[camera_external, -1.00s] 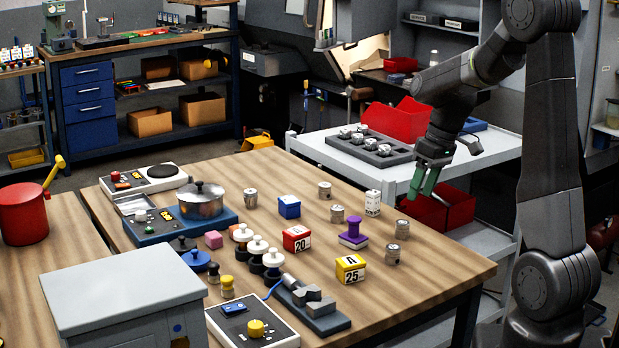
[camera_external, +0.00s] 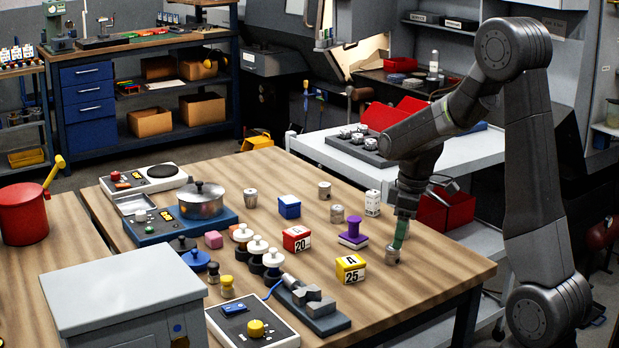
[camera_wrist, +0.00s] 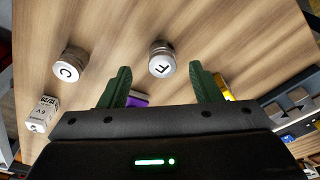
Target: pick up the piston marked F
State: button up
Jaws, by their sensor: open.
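The piston marked F (camera_wrist: 162,60) is a short metal cylinder, upright on the wooden table, with its letter visible on top in the wrist view. It appears between and beyond my two green fingers. In the external view the piston (camera_external: 393,257) stands near the table's right edge, just below my fingertips. My gripper (camera_external: 399,243) points down over it, open and empty; in the wrist view my gripper (camera_wrist: 157,73) has its fingers spread apart. I cannot tell the exact height left between fingers and piston. A similar piston marked C (camera_wrist: 70,65) stands to the left.
A yellow block marked A 25 (camera_external: 350,269) and a purple stamp-like piece (camera_external: 354,233) stand left of my gripper. A white box (camera_external: 373,203) is behind. More metal pistons (camera_external: 337,214) stand farther back. The table's front right is clear.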

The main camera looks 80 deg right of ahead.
aim_at(393, 255)
jog(key=f, duration=0.2)
jog(key=w+f+p, duration=0.1)
jog(key=f, duration=0.1)
jog(key=shift+w+a, duration=0.1)
jog(key=shift+w, duration=0.05)
jog(key=shift+f, duration=0.55)
jog(key=c, duration=1.1)
